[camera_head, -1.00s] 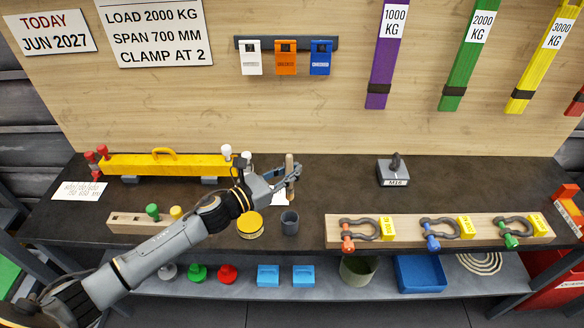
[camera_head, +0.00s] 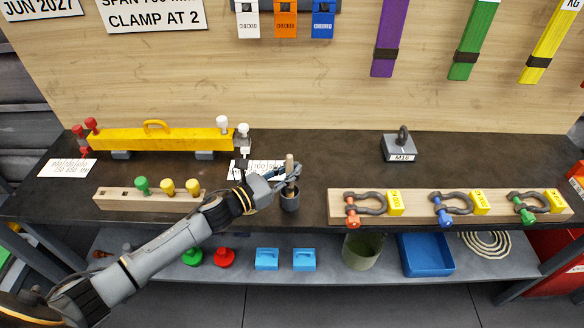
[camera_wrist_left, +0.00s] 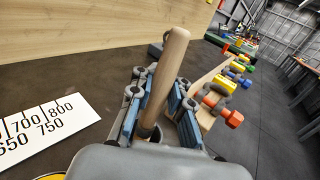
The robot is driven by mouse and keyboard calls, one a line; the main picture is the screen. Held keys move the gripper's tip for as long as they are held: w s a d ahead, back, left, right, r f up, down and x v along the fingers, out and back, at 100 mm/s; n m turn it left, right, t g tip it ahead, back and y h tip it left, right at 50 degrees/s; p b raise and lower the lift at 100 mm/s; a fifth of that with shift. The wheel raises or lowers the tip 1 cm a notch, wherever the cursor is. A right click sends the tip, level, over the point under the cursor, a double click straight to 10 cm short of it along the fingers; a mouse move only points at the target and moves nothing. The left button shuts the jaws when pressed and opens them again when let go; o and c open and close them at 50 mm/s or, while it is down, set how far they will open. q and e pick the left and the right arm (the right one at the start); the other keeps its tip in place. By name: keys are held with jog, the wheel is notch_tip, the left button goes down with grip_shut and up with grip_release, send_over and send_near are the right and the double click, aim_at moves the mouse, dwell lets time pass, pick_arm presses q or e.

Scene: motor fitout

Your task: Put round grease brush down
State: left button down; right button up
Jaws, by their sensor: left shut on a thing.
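The round grease brush has a light wooden handle (camera_head: 289,168) and stands roughly upright. My left gripper (camera_head: 284,180) is shut on it. In the left wrist view the handle (camera_wrist_left: 168,68) runs between the blue-padded fingers (camera_wrist_left: 158,108). My right gripper is not in view.
A wooden block with green and yellow knobs (camera_head: 120,201) lies left of my arm. A yellow beam (camera_head: 160,139) stands behind. An M16 weight (camera_head: 399,150) stands at the back. Clear bench lies between.

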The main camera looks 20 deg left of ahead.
pick_arm(q)
jog(key=shift+f+b, duration=0.6)
jog(key=shift+f, duration=0.6)
jog(key=c, duration=1.2)
grip_release()
jog(key=v, duration=1)
jog(key=shift+b, duration=0.3)
